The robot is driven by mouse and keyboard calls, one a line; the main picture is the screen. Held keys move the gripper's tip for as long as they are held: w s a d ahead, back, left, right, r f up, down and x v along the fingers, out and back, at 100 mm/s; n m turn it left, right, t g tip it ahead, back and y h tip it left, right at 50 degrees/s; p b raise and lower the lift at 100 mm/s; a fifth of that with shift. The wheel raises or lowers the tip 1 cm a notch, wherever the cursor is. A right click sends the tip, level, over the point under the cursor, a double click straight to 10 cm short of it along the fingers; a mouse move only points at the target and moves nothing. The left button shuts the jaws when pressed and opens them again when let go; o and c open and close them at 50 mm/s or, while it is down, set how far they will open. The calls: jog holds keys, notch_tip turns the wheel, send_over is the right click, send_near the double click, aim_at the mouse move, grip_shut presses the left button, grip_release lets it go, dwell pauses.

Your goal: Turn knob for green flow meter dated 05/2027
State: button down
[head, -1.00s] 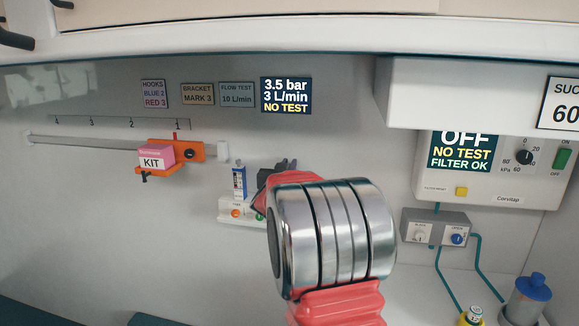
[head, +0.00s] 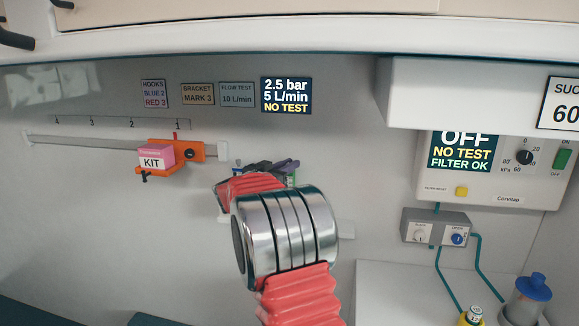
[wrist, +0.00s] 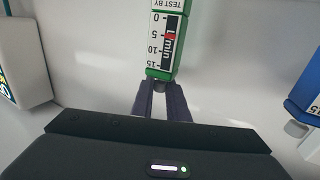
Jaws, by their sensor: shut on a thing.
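The green flow meter (wrist: 165,40) is upside down at the top of the wrist view. Its scale runs 0 to 15 L/min, and a red mark shows near 5. A "TEST BY" label is cut off at the edge, so its date is hidden. My gripper (wrist: 160,90) is shut on the small dark knob (wrist: 159,86) at the green end of this meter. In the head view my arm hides most of the meter, and my gripper (head: 273,166) reaches over it. The wall display (head: 287,95) reads 2.5 bar, 5 L/min, NO TEST.
A blue flow meter (wrist: 307,88) stands to the right in the wrist view, apart from my gripper. In the head view, a FLOW TEST 10 L/min sign (head: 237,94) is on the wall. An orange bracket with a KIT box (head: 152,157) sits on the rail at left.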

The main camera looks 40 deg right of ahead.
jog(key=shift+f+m+g, duration=0.1)
jog(key=shift+m+g, duration=1)
jog(key=shift+g, duration=0.7)
jog(key=shift+m+g, duration=1.1)
jog(key=shift+g, duration=0.7)
jog(key=shift+m+g, duration=0.6)
jog(key=shift+g, duration=0.1)
jog(key=c, duration=2)
grip_release()
jog(key=shift+a, duration=0.1)
jog(key=v, duration=1.3)
jog(key=shift+w+a, duration=0.2)
jog(key=shift+a, duration=0.1)
jog(key=shift+o, duration=0.3)
